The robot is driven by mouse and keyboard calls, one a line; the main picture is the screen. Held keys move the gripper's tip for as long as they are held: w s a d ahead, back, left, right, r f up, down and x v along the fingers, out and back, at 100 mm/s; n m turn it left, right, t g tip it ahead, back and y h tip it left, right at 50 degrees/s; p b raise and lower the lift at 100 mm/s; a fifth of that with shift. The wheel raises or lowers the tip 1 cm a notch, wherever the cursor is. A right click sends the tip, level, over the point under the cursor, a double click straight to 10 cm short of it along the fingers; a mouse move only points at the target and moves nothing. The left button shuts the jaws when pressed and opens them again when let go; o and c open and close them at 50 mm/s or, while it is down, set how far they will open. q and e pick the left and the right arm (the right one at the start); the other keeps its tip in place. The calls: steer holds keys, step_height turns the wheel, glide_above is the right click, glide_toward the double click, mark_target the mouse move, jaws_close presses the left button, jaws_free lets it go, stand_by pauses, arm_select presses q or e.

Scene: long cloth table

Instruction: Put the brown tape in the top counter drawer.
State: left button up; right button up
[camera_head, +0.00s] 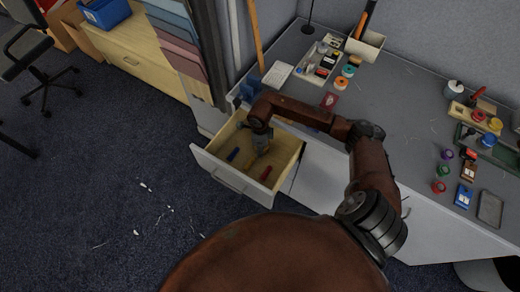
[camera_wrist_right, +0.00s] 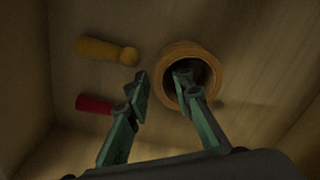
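The top counter drawer (camera_head: 232,179) is pulled open below the left end of the counter. My right arm reaches down into it, and my right gripper (camera_head: 262,148) is inside. In the right wrist view, the brown tape (camera_wrist_right: 207,60) is a ring over the drawer's wooden floor. My right gripper (camera_wrist_right: 162,84) has its fingers apart. One finger is in the tape's hole and the other is outside its left side, with a gap to the wall. Whether the tape rests fully on the floor is hard to tell. My left gripper is not in view.
The drawer also holds a yellow-brown handled item (camera_wrist_right: 105,50), a red item (camera_wrist_right: 94,104) and a blue item (camera_head: 233,154). The counter (camera_head: 410,105) carries a parts tray (camera_head: 318,66), a tool box (camera_head: 365,45) and several small jars. A wooden post stands behind the drawer.

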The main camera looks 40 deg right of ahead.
step_height(320, 180, up, 12)
steer(key=p, duration=0.2)
steer(key=shift+r, duration=0.1)
